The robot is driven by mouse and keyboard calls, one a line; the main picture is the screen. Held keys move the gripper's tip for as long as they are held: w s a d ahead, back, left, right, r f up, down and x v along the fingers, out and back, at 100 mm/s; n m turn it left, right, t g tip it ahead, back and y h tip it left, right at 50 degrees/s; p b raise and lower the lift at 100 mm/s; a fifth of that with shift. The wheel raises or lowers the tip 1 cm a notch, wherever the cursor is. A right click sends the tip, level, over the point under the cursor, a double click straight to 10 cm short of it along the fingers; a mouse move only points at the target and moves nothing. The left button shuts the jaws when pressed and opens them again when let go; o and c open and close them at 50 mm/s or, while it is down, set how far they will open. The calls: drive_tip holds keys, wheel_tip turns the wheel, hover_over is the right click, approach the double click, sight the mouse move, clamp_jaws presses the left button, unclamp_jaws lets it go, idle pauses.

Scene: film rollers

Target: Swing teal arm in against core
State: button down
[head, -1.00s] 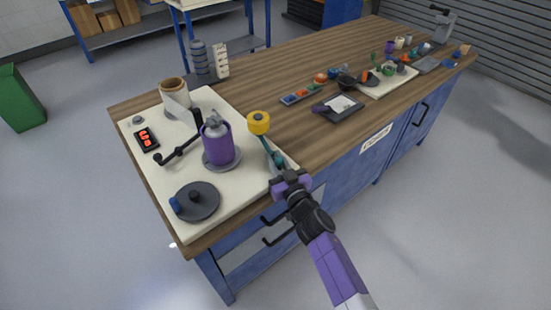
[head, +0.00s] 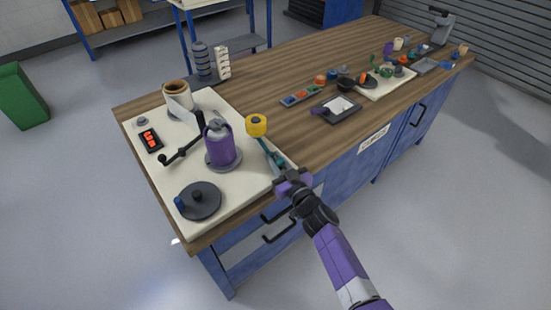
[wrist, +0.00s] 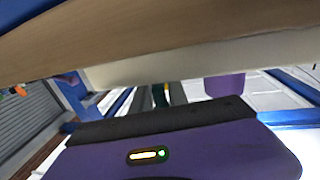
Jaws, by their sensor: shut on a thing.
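The teal arm (head: 265,148) is a thin bar on the cream board, with a yellow roller (head: 256,125) on its far end. The core (head: 220,150) is a purple cylinder with a grey top, standing upright on a grey disc to the left of the roller. A clear gap shows between roller and core. My gripper (head: 281,170) is at the near end of the teal arm, by the board's right edge, shut on it. In the wrist view, the fingers (wrist: 168,93) are close together with a sliver of teal between them, and the purple core (wrist: 225,86) shows beyond.
The cream board (head: 225,108) also bears a black crank (head: 180,153), a dark round plate with a blue knob (head: 199,201), a red-digit display (head: 150,139) and a brown-and-white roll (head: 178,94). A dark tray (head: 340,109) and small parts lie farther right.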

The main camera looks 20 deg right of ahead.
drive_tip(key=shift+w+d+r+n+y+p, duration=0.1)
drive_tip(key=shift+d+n+y+p, duration=0.25)
drive_tip(key=shift+d+y+p, duration=0.25)
drive_tip(key=shift+w+d+r+n+y+p, duration=0.1)
drive_tip(key=shift+d+n+y+p, duration=0.3)
drive_tip(key=shift+p, duration=0.4)
drive_tip(key=shift+w+d+r+n+g+y+b, duration=0.15)
drive_tip(key=shift+n+g+y, duration=0.45)
drive_tip(key=shift+y, duration=0.45)
drive_tip(key=shift+w+d+f+n+g+y+b, duration=0.15)
drive_tip(key=shift+n+g+y, duration=0.25)
drive_tip(key=shift+n+y, duration=0.5)
drive_tip(key=c, duration=1.4)
unclamp_jaws()
drive_tip(key=shift+a, duration=0.2)
drive_tip(key=shift+s+a+f+y, duration=0.2)
drive_tip(key=shift+y, duration=0.05)
drive_tip(key=shift+p+v, duration=1.15)
drive_tip(key=shift+v, duration=2.75)
